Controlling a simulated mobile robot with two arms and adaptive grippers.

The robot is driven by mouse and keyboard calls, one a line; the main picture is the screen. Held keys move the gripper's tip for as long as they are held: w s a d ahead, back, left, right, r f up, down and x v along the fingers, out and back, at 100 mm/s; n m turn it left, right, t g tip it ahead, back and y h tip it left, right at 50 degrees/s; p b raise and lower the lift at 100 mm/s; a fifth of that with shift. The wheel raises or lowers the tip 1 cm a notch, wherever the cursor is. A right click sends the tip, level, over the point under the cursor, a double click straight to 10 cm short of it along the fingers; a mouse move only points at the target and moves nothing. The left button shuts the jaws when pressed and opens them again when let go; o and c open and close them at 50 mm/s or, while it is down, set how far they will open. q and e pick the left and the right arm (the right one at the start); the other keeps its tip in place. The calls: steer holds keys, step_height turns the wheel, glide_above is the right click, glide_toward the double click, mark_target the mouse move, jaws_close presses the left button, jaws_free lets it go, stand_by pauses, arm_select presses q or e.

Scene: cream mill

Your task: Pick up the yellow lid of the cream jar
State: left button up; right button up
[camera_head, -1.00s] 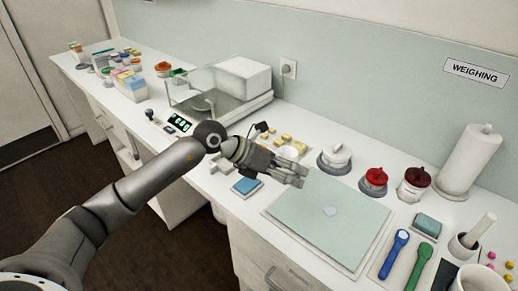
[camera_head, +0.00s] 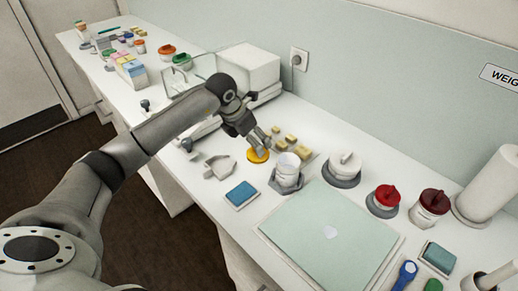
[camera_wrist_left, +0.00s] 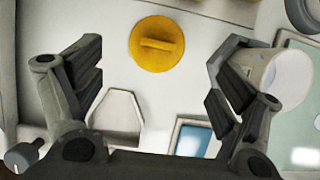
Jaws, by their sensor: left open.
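The yellow lid (camera_head: 252,157) lies flat on the white counter, partly hidden by my gripper in the head view. In the left wrist view the lid (camera_wrist_left: 157,44) is round with a raised bar across its top. My left gripper (camera_head: 261,148) is open and empty, pointing down above the lid. In the wrist view the lid shows between and beyond the two spread fingers. An open white jar (camera_head: 288,163) stands in a grey base just right of the lid. In the wrist view the jar (camera_wrist_left: 285,78) is partly behind the right finger. My right gripper is not in view.
Several small yellow blocks (camera_head: 291,144) lie behind the lid. A white scoop-shaped piece (camera_head: 219,166) and a blue pad (camera_head: 241,194) lie in front. A white-lidded pot (camera_head: 345,168) and a pale green mat (camera_head: 325,228) are to the right. The balance stands behind my arm.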

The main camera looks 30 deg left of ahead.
arm_select(q)
steer(key=shift+x, duration=0.9)
steer(key=shift+w+d+f, duration=0.1)
steer(key=shift+w+f, duration=0.1)
steer(key=p+x, duration=0.2)
steer(key=x, duration=0.1)
steer(key=shift+w+f, duration=0.5)
steer(key=shift+f, duration=0.35)
steer(key=c, duration=0.7)
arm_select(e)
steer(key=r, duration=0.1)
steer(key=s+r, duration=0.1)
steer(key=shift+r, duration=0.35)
arm_select(q)
steer(key=shift+c, duration=0.2)
